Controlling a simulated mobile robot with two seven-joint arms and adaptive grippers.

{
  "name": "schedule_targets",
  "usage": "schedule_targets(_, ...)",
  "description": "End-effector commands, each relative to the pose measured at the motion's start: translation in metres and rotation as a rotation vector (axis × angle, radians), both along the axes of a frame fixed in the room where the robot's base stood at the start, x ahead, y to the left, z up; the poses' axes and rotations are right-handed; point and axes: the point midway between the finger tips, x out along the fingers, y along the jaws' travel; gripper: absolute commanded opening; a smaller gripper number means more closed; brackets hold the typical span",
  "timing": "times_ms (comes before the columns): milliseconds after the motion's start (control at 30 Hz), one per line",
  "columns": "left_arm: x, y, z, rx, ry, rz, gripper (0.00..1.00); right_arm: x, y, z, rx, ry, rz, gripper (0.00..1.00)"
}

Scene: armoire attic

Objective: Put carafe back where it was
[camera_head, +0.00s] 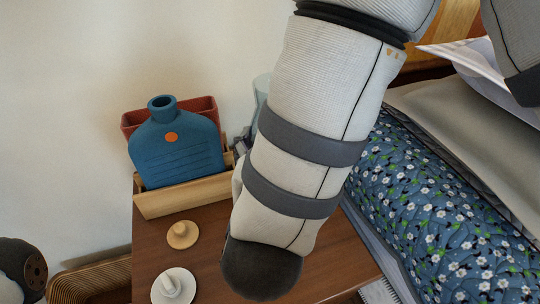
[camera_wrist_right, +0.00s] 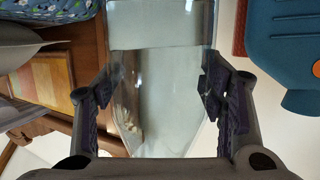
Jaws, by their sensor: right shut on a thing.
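The clear glass carafe (camera_wrist_right: 160,65) fills the middle of the right wrist view, between the two dark finger pads. My right gripper (camera_wrist_right: 157,90) is shut on it, one pad on each side. In the head view a pale glass edge of the carafe (camera_head: 262,88) shows behind my right forearm. A small part of my right gripper (camera_head: 241,146) shows beside the forearm; the rest is hidden. The carafe's base and what lies under it are hidden in the head view. My left gripper is not in view.
A blue hot-water bottle (camera_head: 175,145) stands in a wooden tray (camera_head: 170,196), with a red container (camera_head: 208,108) behind. A floral bed (camera_head: 430,205) stands right.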

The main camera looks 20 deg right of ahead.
Motion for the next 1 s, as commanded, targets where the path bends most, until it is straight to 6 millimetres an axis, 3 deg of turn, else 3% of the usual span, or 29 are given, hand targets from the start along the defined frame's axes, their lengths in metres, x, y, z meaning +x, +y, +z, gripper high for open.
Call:
schedule_targets(200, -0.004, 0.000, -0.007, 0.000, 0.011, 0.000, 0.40, 0.027, 0.031, -0.006, 0.000, -0.002, 0.260, 0.08)
schedule_targets(433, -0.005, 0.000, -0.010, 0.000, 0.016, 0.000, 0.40, 0.038, 0.044, -0.009, 0.000, -0.003, 0.392, 0.08)
schedule_targets(867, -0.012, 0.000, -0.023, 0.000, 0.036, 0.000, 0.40, 0.100, -0.019, -0.050, 0.000, -0.002, 0.393, 0.08)
schedule_targets(1000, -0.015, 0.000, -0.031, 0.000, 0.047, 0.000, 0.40, 0.117, -0.034, -0.082, 0.002, 0.001, 0.395, 0.08)
